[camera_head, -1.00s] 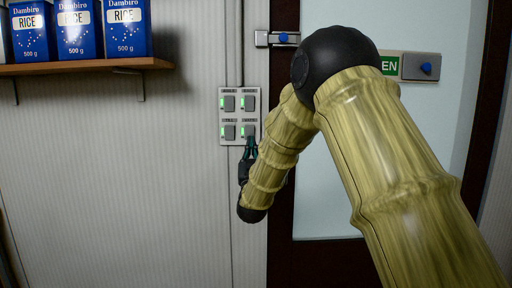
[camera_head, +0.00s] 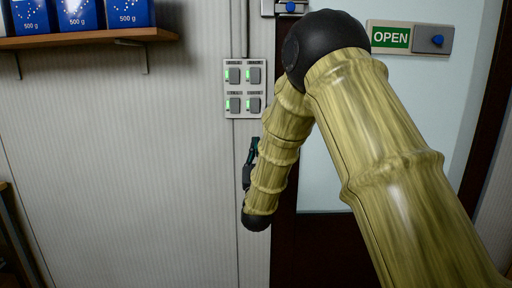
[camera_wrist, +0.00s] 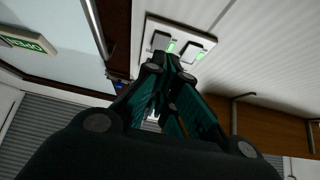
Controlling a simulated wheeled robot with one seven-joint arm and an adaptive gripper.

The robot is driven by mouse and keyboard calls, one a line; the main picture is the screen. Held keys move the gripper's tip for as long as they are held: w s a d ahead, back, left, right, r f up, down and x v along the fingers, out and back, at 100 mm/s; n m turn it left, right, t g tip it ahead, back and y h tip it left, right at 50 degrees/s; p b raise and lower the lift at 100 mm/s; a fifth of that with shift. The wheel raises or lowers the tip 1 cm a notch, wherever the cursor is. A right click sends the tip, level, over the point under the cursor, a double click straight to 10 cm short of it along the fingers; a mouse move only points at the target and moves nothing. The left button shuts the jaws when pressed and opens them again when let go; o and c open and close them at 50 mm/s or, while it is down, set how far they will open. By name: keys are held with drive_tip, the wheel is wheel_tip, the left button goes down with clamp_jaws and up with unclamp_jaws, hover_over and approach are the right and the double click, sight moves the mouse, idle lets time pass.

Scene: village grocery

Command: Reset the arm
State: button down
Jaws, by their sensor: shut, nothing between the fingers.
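My arm, with a yellow-green wood-like skin, reaches in from the right in the head view and bends down at a black elbow. My gripper (camera_head: 252,150) shows small and dark at the left side of the forearm, just below the switch panel (camera_head: 245,113). In the wrist view my gripper (camera_wrist: 168,62) has its dark green fingers together at the tips, with nothing between them. The panel (camera_wrist: 150,28) shows there beyond the fingertips, partly hidden by them. It has several grey switches with green lights. I cannot tell the exact gap between fingertips and panel.
A wooden shelf (camera_head: 90,38) with blue rice boxes (camera_head: 78,14) is on the wall at upper left. A door with a pale pane (camera_head: 325,180) and dark frame stands behind my arm. An OPEN sign (camera_head: 391,37) is on it. The wall (camera_head: 130,170) below the shelf is clear.

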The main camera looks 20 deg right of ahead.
drive_tip(key=s+f+n+g+y, duration=0.15)
drive_tip(key=f+g, duration=0.25)
drive_tip(key=f, duration=1)
drive_tip(key=s+f+n+g+y, duration=0.1)
drive_tip(key=s+f+g+y, duration=0.2)
drive_tip(key=f, duration=1)
drive_tip(key=s+f+g+y, duration=0.1)
drive_tip(key=s+f+g, duration=0.3)
drive_tip(key=s+f, duration=0.65)
drive_tip(key=s+f+g, duration=0.3)
drive_tip(key=s+f, duration=0.4)
drive_tip(key=f, duration=0.6)
drive_tip(key=s+f+g, duration=0.4)
drive_tip(key=s, duration=0.8)
drive_tip(key=s+f+g+y, duration=0.1)
drive_tip(key=s+f+g, duration=0.3)
drive_tip(key=s, duration=0.7)
drive_tip(key=s+f+g, duration=0.3)
drive_tip(key=s+f, duration=0.2)
drive_tip(key=s, duration=0.7)
wheel_tip(320, 180, up, 20)
drive_tip(key=p, duration=1.9)
drive_tip(key=shift+w+p, duration=0.25)
drive_tip(key=shift+p, duration=0.05)
drive_tip(key=shift+a+f, duration=0.1)
